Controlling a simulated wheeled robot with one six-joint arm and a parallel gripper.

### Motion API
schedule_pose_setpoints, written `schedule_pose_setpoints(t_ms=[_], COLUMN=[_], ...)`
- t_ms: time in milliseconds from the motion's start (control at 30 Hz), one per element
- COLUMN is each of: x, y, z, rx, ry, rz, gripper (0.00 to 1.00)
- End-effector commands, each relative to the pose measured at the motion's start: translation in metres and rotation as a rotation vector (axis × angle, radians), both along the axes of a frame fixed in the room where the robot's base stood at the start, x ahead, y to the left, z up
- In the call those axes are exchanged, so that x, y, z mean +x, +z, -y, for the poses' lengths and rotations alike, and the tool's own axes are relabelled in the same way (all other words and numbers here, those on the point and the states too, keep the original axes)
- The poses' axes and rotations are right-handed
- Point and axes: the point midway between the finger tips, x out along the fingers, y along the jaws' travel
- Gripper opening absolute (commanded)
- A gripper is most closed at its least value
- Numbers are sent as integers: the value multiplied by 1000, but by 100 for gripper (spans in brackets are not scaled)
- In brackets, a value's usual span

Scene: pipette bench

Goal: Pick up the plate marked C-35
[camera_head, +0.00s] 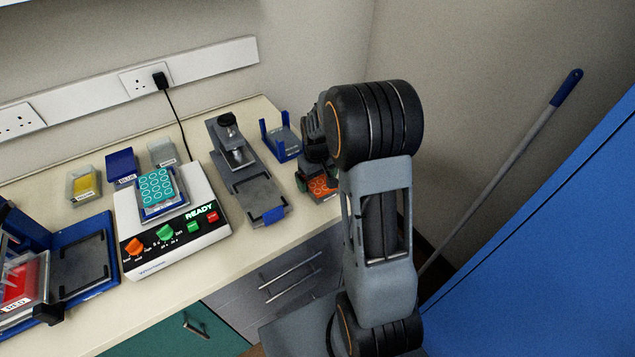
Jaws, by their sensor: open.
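I cannot read the mark C-35 on any plate. A plate with an orange top (322,186) lies at the right end of the bench, right under my gripper (313,178). My gripper is open and points down at it. My arm and gripper hide part of this plate, and I cannot tell whether the fingers touch it. A teal plate with light rings (158,187) sits on the white READY device.
The white device (140,247) has coloured knobs. A grey press-like stand (245,180) and a blue holder (282,143) stand left of my gripper. Yellow (84,184), blue (122,167) and grey (162,152) boxes stand behind. A blue rig (105,243) is at the far left.

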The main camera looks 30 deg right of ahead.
Motion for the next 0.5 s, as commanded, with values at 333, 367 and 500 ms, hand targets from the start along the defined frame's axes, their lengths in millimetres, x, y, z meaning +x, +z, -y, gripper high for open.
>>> schedule_pose_setpoints(t_ms=[333, 367, 500], x=[0, 0, 0], y=[0, 0, 1], z=[0, 0, 0], rx=[0, 0, 0], ry=[0, 0, 0], rz=[0, 0, 0], gripper=[79, 76, 67])
